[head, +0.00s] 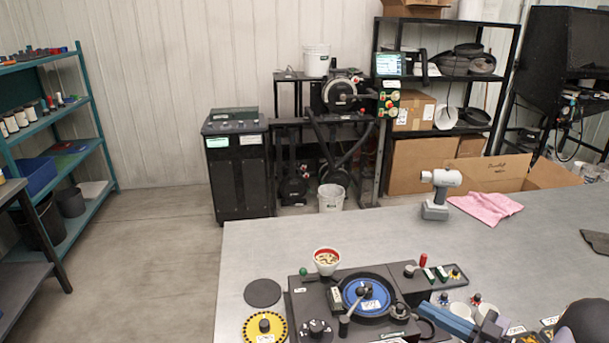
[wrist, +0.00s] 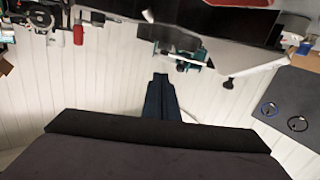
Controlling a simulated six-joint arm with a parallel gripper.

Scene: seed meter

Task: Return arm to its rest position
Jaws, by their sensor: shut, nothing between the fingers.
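My gripper (head: 428,311) shows at the lower right of the head view, its blue fingers pointing left above the table, beside the right part of the seed meter. In the wrist view the blue fingers (wrist: 160,78) are together and hold nothing. The seed meter (head: 300,305) is a dark unit on the table's front part, with a blue disc (head: 372,304) on it. My arm's dark links run off the lower right corner of the head view and hide part of the table there.
On the grey table (head: 350,225) are a red-rimmed seed bowl (head: 327,261), a yellow disc (head: 264,331), a black disc (head: 262,293), white cups (head: 458,308), a grey handheld device (head: 436,200) and a pink cloth (head: 487,206). The table's middle is clear.

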